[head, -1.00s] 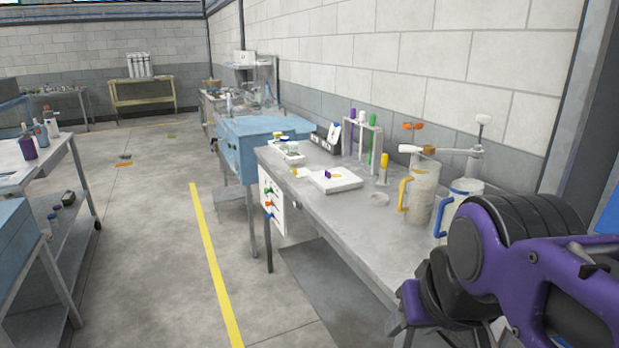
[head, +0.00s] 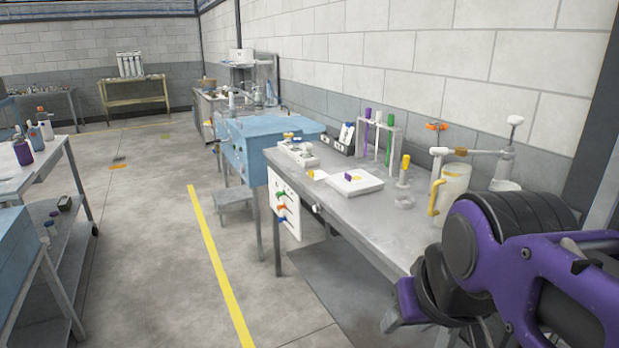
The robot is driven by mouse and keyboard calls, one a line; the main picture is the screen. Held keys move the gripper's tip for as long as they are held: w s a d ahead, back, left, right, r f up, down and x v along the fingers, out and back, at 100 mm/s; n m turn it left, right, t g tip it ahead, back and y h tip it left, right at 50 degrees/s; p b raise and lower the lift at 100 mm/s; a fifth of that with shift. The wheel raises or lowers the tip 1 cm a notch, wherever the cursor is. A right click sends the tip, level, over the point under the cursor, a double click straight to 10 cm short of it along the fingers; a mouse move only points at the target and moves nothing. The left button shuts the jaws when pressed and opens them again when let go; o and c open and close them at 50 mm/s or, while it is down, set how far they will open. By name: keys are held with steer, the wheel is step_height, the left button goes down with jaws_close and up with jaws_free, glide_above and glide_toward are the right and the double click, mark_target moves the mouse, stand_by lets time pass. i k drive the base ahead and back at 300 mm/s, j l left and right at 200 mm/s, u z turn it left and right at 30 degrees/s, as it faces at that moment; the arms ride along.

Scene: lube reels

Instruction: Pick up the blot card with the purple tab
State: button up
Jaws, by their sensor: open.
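A small purple tab (head: 349,177) stands up on a flat white tray (head: 368,187) on the grey bench, with a yellow patch beside it. The card under the tab is too small to make out. My gripper (head: 416,328) is at the lower right, in front of the near bench edge, well short of the tray. It is open, with nothing visible between its fingers, which are partly cut off by the frame.
Behind the tray are a dark box (head: 341,147), a rack (head: 392,143) with purple and green tubes, and a yellow-topped cylinder (head: 404,170). A yellow-handled jug (head: 453,190) stands to the right. The floor left of the grey bench (head: 375,222) is open, with a yellow line (head: 218,265).

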mark_target(354, 179)
steer(key=i+j, duration=0.15)
steer(key=j, duration=0.25)
steer(key=i+j+z, duration=0.1)
steer(key=j, duration=0.35)
steer(key=i+j+z, duration=0.1)
steer(key=i+j, duration=0.15)
steer(key=j, duration=0.15)
steer(key=i+j, duration=0.25)
steer(key=j, duration=0.15)
steer(key=i+j+z, duration=0.25)
steer(key=i+j, duration=0.35)
steer(key=i, duration=0.15)
